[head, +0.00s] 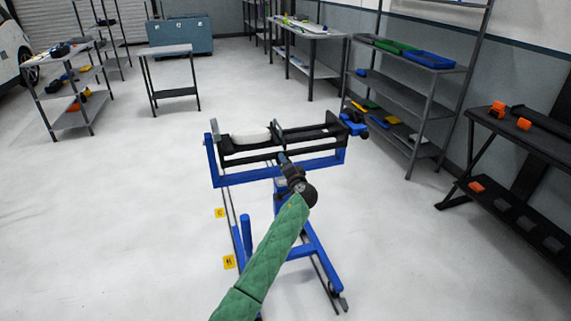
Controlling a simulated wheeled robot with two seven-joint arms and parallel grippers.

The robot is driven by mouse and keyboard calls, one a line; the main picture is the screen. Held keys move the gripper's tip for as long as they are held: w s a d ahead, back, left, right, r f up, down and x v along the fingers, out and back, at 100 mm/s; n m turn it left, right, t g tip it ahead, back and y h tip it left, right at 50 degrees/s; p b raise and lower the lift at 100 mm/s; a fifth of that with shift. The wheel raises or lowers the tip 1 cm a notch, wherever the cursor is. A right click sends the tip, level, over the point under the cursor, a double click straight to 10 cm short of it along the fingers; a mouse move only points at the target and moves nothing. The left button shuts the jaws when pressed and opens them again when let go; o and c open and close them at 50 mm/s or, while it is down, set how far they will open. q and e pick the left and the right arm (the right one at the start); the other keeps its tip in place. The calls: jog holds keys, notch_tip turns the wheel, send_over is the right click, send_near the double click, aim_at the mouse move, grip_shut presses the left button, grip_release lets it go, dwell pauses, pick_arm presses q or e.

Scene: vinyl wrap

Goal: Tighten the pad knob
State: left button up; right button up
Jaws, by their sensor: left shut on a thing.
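A blue-framed wrapping stand (230,180) is in the middle of the head view, with black rails across its top and a white roll (248,137) on the left part. A dark upright pad bracket (277,133) stands near the middle of the rails. My left gripper (281,157), on the green-sleeved arm from below, is at the front rail just under this bracket. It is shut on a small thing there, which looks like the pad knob. The knob itself is mostly hidden by the fingers. My right gripper is not in view.
A blue clamp part (353,124) sits at the stand's right end. Shelves with coloured bins (430,60) and a dark bench (530,140) with orange items are on the right. A small table (166,50) stands behind left. The floor left of the stand is mostly clear.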

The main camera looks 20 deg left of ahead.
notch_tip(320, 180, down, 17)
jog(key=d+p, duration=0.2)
jog(key=p, duration=0.4)
pick_arm(q)
jog(key=shift+s+a+f+m+p, duration=0.15)
jog(key=shift+m+p, duration=1.45)
jog(key=shift+m, duration=2.35)
jog(key=shift+d+f+m+p, duration=0.15)
jog(key=shift+m+p, duration=1.5)
jog(key=shift+m, duration=2.25)
jog(key=shift+s+a+f+m+p, duration=0.1)
jog(key=shift+f+m+p, duration=0.15)
jog(key=shift+m+p, duration=2.55)
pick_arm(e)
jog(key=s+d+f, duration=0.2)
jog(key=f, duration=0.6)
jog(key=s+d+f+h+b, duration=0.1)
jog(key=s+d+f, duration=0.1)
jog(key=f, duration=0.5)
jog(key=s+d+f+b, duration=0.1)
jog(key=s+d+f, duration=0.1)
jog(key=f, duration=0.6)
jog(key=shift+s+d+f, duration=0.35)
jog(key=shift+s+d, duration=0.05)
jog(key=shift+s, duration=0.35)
pick_arm(q)
jog(key=shift+m, duration=1.15)
